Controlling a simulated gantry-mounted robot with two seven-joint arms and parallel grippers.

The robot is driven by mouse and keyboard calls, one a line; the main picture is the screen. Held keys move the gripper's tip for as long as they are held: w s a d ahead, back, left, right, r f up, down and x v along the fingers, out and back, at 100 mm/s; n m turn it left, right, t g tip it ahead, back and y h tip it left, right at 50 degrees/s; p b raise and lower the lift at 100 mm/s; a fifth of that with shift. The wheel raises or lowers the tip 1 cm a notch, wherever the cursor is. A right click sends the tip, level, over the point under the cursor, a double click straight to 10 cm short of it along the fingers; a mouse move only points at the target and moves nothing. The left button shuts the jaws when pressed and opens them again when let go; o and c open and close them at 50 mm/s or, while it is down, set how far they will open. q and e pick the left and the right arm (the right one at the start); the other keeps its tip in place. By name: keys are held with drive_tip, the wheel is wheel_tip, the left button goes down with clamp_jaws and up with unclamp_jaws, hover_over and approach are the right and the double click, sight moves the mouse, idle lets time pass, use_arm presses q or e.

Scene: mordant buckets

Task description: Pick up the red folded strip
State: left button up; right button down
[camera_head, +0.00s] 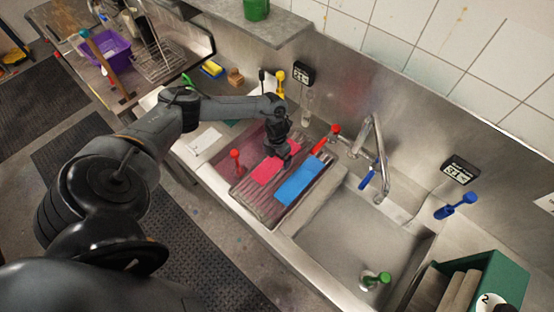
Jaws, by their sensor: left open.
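The red folded strip (264,173) is a flat pinkish-red cloth lying on the ribbed draining rack (247,192) beside the sink. A blue folded strip (302,180) lies to its right on the same rack. My left gripper (285,158) reaches in from the left and points down over the far end of the red strip, hiding part of it. Its fingers are small and dark here; it is open, and I cannot tell whether it touches the strip. My right gripper is not in view.
A red-handled tool (335,130) stands behind the rack, and another red tool (235,155) stands at its left edge. A green box (500,276) is at far right.

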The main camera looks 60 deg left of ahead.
use_arm(q)
drive_tip(key=shift+f, duration=0.3)
drive_tip(key=shift+c, duration=0.3)
drive_tip(key=c, duration=1)
drive_tip(key=shift+r, duration=0.1)
